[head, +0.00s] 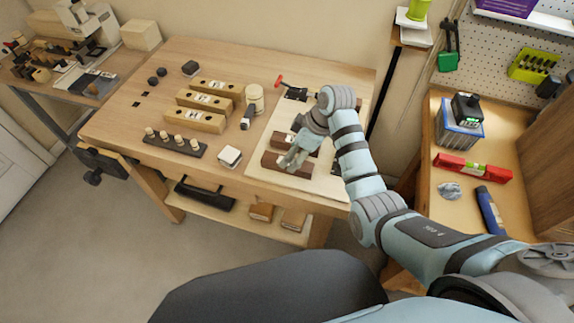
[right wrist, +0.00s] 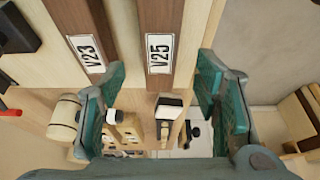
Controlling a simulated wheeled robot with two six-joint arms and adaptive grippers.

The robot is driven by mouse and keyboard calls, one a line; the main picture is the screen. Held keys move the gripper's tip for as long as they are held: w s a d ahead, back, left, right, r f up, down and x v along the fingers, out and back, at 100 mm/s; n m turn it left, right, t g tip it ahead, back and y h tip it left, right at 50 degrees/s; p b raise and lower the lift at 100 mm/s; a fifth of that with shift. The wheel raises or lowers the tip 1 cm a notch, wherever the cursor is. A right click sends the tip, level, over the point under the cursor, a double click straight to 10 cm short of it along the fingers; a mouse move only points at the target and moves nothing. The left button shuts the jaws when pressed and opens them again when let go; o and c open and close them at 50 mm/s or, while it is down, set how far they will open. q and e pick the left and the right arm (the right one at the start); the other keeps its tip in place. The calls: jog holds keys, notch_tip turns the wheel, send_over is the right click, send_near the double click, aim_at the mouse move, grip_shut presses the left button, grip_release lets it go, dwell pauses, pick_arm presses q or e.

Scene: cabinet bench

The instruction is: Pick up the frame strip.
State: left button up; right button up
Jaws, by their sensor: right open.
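Two dark brown wooden strips lie side by side on a pale board (head: 325,182) at the right of the bench. In the right wrist view one strip has the label V25 (right wrist: 159,53) and the other V23 (right wrist: 86,53). I cannot tell which is the frame strip. In the right wrist view my right gripper (right wrist: 160,95) is open, its fingers apart on either side of the V25 strip's line. Nothing is held.
Light wooden blocks (head: 193,120), a dark peg rack (head: 175,145), a cream cylinder (head: 255,98) and a white block (head: 229,157) stand left of the board. A red-handled tool (head: 292,92) lies behind. A side bench holds a red level (head: 473,168).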

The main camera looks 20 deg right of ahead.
aim_at(270, 160)
jog(key=x, duration=0.4)
jog(key=shift+s+d+f+b, duration=0.1)
jog(key=shift+d+f+b, duration=0.1)
jog(key=shift+b, duration=0.1)
jog(key=shift+r, duration=0.1)
jog(key=c, duration=1.3)
